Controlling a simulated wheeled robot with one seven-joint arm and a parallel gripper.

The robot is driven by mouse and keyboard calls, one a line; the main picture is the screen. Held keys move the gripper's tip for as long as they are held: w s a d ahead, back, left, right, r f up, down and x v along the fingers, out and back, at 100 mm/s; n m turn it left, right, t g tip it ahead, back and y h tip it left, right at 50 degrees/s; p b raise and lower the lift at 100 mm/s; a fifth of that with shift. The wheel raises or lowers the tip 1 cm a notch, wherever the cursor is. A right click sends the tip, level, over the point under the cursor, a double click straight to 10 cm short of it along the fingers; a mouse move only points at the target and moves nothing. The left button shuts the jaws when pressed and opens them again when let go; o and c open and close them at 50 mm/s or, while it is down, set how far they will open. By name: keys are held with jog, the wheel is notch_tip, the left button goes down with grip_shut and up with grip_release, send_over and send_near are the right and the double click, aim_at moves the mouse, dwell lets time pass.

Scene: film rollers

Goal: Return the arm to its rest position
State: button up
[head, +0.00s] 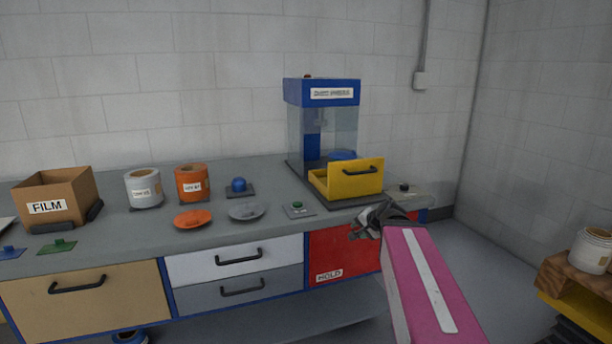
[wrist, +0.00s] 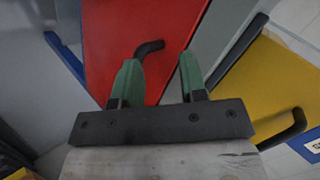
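My gripper (head: 362,226) is at the end of my pink arm, in front of the bench at the right, near the red MOLD drawer (head: 342,254). The wrist view shows its two green fingers (wrist: 158,64) apart with nothing held between them. The red drawer front (wrist: 110,45) lies beyond the fingers. Its black handle (wrist: 148,48) shows near the left fingertip; I cannot tell how far off it is. My arm hides the right part of the bench front in the head view.
A yellow drawer (head: 345,180) stands out from the blue press (head: 322,93) above my gripper. The bench top (head: 130,232) holds a film box (head: 65,200), pots, lids and buttons. A wooden block with a white pot (head: 592,250) is at the far right. Open floor lies right of the bench.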

jog(key=s+a+f+n+g+h, duration=0.1)
jog(key=s+f+n+g, duration=0.3)
jog(key=f, duration=0.6)
jog(key=s+f+n+g+h, duration=0.3)
jog(key=s+f+g, duration=0.1)
jog(key=s+f, duration=0.4)
jog(key=shift+s+a+f+n+h, duration=0.3)
jog(key=shift+s+a+f+n, duration=0.1)
jog(key=shift+f, duration=0.7)
